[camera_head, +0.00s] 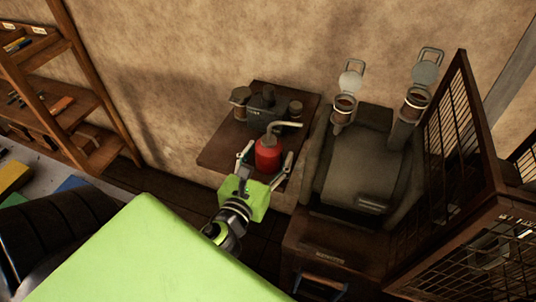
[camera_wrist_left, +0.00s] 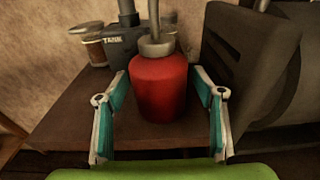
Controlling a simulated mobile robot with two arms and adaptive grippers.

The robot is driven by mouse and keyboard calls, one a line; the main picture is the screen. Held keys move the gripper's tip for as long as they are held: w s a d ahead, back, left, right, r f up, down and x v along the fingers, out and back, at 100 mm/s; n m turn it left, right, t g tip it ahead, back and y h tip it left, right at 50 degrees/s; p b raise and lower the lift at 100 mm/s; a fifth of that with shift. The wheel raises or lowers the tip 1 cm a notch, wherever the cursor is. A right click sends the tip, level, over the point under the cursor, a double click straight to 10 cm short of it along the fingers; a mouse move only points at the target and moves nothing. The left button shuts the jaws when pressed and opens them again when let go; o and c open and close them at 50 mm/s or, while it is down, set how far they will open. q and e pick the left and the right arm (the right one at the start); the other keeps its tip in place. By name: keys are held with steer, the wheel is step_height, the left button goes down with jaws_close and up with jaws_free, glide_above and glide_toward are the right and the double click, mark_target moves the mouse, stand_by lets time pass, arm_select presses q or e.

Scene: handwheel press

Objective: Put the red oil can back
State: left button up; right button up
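The red oil can (camera_head: 268,156) stands upright at the front of a small dark wooden shelf (camera_head: 216,153) against the wall, its grey spout pointing right. It also shows in the left wrist view (camera_wrist_left: 160,90), in the middle between my fingers. My left gripper (camera_head: 265,163) reaches in from the front. Its two fingers (camera_wrist_left: 160,95) are spread wide on either side of the can, with gaps visible between them and the red body. The can's underside appears to rest on the shelf. My right gripper is not in view.
A dark box marked TANK (camera_wrist_left: 122,43) stands behind the can, with a brown-topped jar (camera_head: 240,100) left of it. A bulky dark machine (camera_head: 362,165) with two gauge-like lamps stands close on the right, beside a mesh cage (camera_head: 452,140). Wooden shelving (camera_head: 75,100) is at far left.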

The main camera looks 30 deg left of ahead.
arm_select(q)
steer(key=shift+r, duration=0.25)
steer(key=shift+s+d+f, duration=0.1)
steer(key=shift+s+f, duration=0.1)
steer(key=shift+s, duration=0.1)
steer(key=b+v, duration=0.2)
steer(key=v, duration=0.6)
steer(key=shift+f+b, duration=0.1)
steer(key=shift+b, duration=0.25)
steer(key=shift+r+p+v, duration=0.15)
steer(key=shift+p+v, duration=0.1)
steer(key=shift+v, duration=0.6)
steer(key=shift+r+p+v, duration=0.1)
steer(key=shift+p+v, duration=0.1)
steer(key=shift+v, duration=0.65)
